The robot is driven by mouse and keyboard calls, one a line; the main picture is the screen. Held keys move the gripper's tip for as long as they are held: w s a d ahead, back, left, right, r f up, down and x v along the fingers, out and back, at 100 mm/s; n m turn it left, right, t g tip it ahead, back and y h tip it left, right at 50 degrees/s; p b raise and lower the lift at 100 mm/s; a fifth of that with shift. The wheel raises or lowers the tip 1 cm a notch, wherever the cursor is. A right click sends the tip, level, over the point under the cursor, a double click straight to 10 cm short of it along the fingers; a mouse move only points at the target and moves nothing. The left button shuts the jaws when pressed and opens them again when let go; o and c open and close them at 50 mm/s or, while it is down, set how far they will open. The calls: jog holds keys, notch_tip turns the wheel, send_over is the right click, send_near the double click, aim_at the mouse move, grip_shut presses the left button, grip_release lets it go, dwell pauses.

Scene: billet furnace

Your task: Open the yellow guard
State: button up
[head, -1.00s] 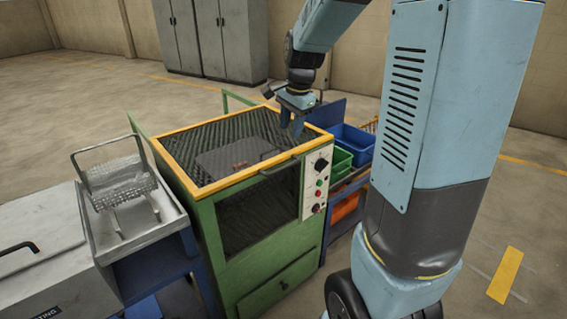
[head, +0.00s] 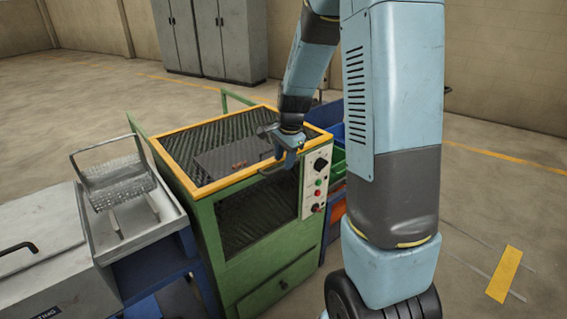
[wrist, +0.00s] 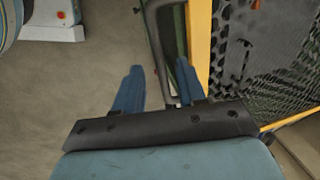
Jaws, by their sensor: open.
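The yellow guard (head: 232,179) is a yellow-framed dark mesh lid lying closed on top of the green machine. A dark bar handle (head: 270,169) sits at its front edge. In the wrist view the guard's yellow frame (wrist: 198,45) runs along the right of the dark handle (wrist: 156,50). My gripper (head: 284,153) is at the handle, pointing down, and hides part of it. In the wrist view my gripper (wrist: 158,75) is open, with the handle's long bar between its two blue fingers. The right finger overlaps the handle's loop. I cannot tell whether either finger touches it.
A control panel (head: 317,185) with a knob and buttons is on the machine's front right. A wire basket (head: 118,180) stands on a tray at left. Blue and green bins (head: 338,161) are at right, partly hidden by my arm. Grey cabinets (head: 212,38) stand behind.

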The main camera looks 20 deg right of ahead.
jog(key=shift+w+f, duration=0.15)
jog(key=shift+f, duration=0.9)
jog(key=shift+c, duration=0.2)
grip_shut()
